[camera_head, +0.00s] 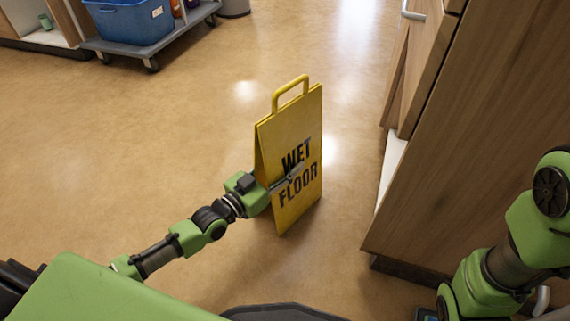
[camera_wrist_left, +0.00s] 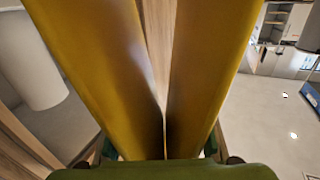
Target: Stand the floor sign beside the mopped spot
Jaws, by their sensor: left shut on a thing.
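The yellow floor sign (camera_head: 303,120) has a handle loop on top and "WET FLOOR" in black on its front panel. It stands nearly upright, leaning slightly; I cannot tell whether its lower edge touches the floor. My left gripper (camera_head: 288,179) is shut on the sign at mid-height. In the left wrist view the sign's two panels (camera_wrist_left: 100,60) spread apart and meet close to the gripper. My right arm is at the lower right of the head view; its gripper is out of view. I cannot pick out the mopped spot; bright patches on the floor may be reflections.
A wooden cabinet (camera_head: 480,130) with an open door or drawer stands right of the sign. A cart (camera_head: 165,40) with a blue bin (camera_head: 125,22) is at the back left. The brown floor (camera_head: 110,150) left of and behind the sign is clear.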

